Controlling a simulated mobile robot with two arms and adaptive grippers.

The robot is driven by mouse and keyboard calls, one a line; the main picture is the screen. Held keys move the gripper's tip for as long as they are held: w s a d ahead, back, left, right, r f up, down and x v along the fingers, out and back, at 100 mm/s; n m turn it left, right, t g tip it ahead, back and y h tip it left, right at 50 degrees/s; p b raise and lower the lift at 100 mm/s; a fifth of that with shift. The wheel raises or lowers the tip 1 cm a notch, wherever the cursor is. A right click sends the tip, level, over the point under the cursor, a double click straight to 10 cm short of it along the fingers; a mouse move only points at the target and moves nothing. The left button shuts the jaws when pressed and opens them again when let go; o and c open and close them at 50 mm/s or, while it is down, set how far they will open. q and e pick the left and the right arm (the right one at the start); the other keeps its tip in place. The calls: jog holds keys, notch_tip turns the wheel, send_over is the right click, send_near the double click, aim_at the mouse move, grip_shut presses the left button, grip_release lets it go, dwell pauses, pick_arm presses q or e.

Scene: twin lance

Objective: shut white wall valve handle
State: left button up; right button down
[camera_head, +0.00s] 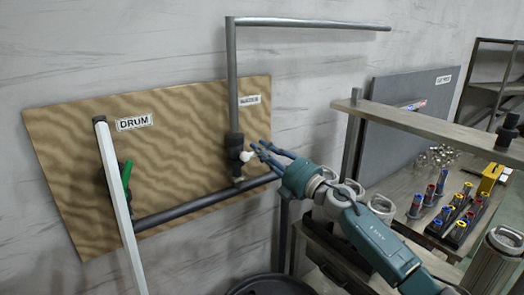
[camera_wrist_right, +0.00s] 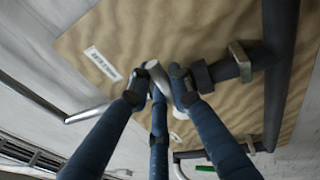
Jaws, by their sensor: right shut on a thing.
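The white wall valve handle (camera_head: 246,156) sits on a dark valve body (camera_head: 234,147) on the vertical pipe under the WATER label. My right gripper (camera_head: 262,151) reaches it from the right, its blue fingers closed around the handle's end. In the right wrist view the white handle (camera_wrist_right: 156,73) lies between the fingertips of my right gripper (camera_wrist_right: 157,82), partly hidden by them. My left gripper is not in view.
A wavy tan board (camera_head: 80,150) backs the pipes. A green handle (camera_head: 127,172) is at the left under the DRUM label, beside a white post (camera_head: 117,200). A shelf rail (camera_head: 430,122) and a workbench with small parts stand right. A dark round bin (camera_head: 270,285) is below.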

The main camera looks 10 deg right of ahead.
jog(key=shift+f, duration=0.2)
jog(key=c, duration=1.6)
grip_release()
jog(key=shift+d, duration=0.1)
jog(key=v, duration=1.2)
